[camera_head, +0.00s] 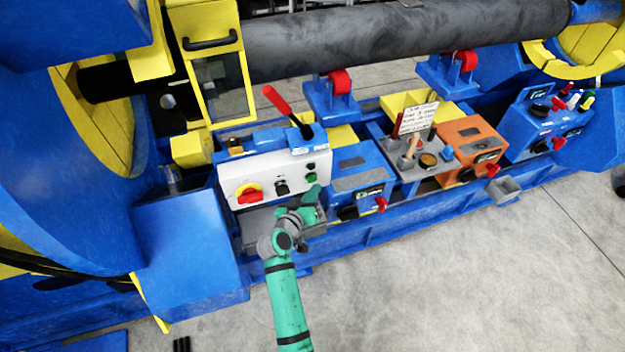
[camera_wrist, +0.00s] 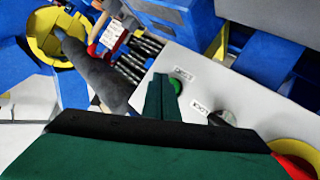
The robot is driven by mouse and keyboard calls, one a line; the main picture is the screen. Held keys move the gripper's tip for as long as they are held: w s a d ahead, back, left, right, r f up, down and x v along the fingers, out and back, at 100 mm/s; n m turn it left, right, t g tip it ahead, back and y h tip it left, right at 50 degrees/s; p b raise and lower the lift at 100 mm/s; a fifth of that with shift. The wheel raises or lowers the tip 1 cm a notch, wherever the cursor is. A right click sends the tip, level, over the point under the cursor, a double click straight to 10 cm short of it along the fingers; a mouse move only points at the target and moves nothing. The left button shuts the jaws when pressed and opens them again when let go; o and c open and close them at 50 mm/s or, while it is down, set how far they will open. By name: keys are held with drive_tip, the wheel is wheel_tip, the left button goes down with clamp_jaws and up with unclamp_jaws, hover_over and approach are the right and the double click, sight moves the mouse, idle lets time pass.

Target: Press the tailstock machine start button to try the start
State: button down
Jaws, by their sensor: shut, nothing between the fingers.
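A white control panel (camera_head: 262,178) faces me on the near side of the blue machine. It carries a red knob on a yellow disc (camera_head: 248,194), a black selector (camera_head: 282,187) and small green buttons (camera_head: 311,178) at its right end. In the wrist view a green button (camera_wrist: 175,84) shows beside a small label, partly hidden by my fingers. My gripper (camera_head: 311,192) is shut and empty, just below the green buttons. Its green fingers (camera_wrist: 162,78) overlap the button's left edge in the wrist view; I cannot tell whether they touch it.
A labelled selector (camera_wrist: 220,118) lies close to the fingers. A red lever (camera_head: 287,105) rises behind the panel. To the right stand a blue box (camera_head: 362,170), an orange box (camera_head: 468,142) and a handwritten sign (camera_head: 417,118). The concrete floor (camera_head: 480,270) in front is clear.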

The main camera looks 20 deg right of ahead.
drive_tip(key=s, duration=0.4)
drive_tip(key=shift+s, duration=0.3)
idle(0.7)
drive_tip(key=s+a+f+n+t+y, duration=0.15)
drive_tip(key=s+a+f+y, duration=0.25)
drive_tip(key=s+a, duration=0.5)
drive_tip(key=s+a+f+n+t+y, duration=0.1)
drive_tip(key=s+a+f+n+y, duration=0.3)
drive_tip(key=s, duration=0.9)
drive_tip(key=s+a+r+m+t+y, duration=0.1)
drive_tip(key=s+a+r, duration=0.2)
drive_tip(key=s+r, duration=0.4)
drive_tip(key=s+a+r+m+t+y, duration=0.1)
drive_tip(key=s+a+r, duration=0.2)
drive_tip(key=s+r, duration=0.4)
drive_tip(key=s, duration=0.4)
drive_tip(key=shift+a+r, duration=0.15)
drive_tip(key=shift+a, duration=0.25)
